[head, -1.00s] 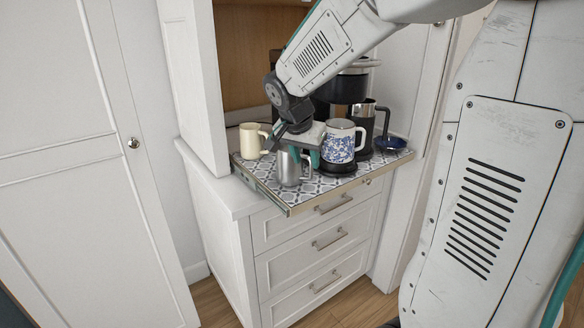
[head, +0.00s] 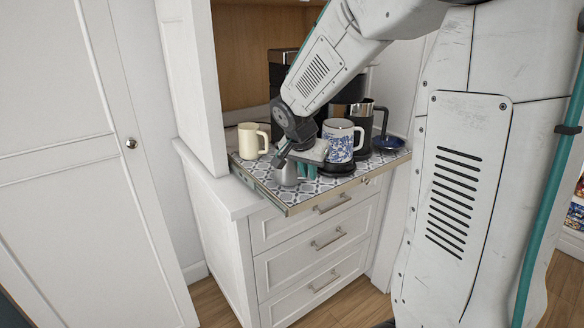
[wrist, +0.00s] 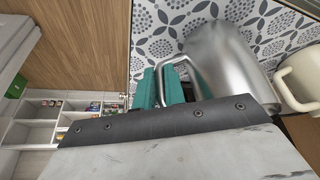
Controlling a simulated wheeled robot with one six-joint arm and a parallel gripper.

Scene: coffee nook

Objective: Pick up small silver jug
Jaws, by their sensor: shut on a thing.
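The small silver jug (head: 287,175) is at the front left of the patterned pull-out shelf (head: 324,184) in the head view, partly hidden by my gripper (head: 304,170). In the wrist view the jug (wrist: 228,58) shows as a smooth metal body with a thin loop handle (wrist: 176,66) towards my teal fingers (wrist: 163,88). The fingers are shut on the handle, and the jug's body is outside them. I cannot tell whether the jug's base touches the shelf.
A cream mug (head: 249,141) stands left of the jug. A blue-and-white mug (head: 339,142) stands right, beside a dark-handled metal pot (head: 366,125) and a small blue dish (head: 389,142). A coffee machine is behind. Closed drawers (head: 312,242) lie below the shelf.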

